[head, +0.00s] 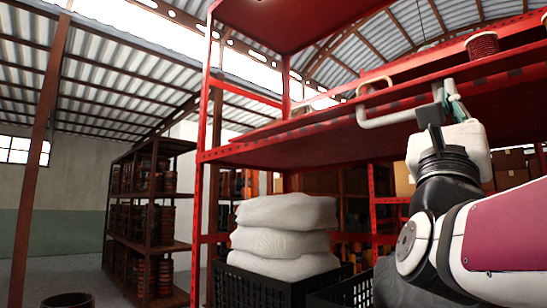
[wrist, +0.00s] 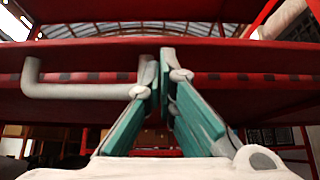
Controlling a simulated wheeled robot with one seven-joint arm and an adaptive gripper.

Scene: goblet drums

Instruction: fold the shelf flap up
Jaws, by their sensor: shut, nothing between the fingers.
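The red shelf flap seems to be the long red panel (head: 300,132) along the shelf's front in the head view; where it ends and the shelf begins is hard to tell. A grey bent bar handle (head: 385,118) is on its front, and it also shows in the wrist view (wrist: 85,91). My gripper (head: 443,92) is at the handle's right end. In the wrist view its teal fingers (wrist: 164,62) are shut with nothing between them, tips up before the red panel. The fingers hide the handle's right end; I cannot tell whether they touch it.
A red woven drum (head: 481,45) and a tan curved piece (head: 375,84) are above the shelf edge. White sacks (head: 283,240) lie stacked in a black crate (head: 270,286) below. A brown rack (head: 150,215) stands at left. Open floor shows at far left.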

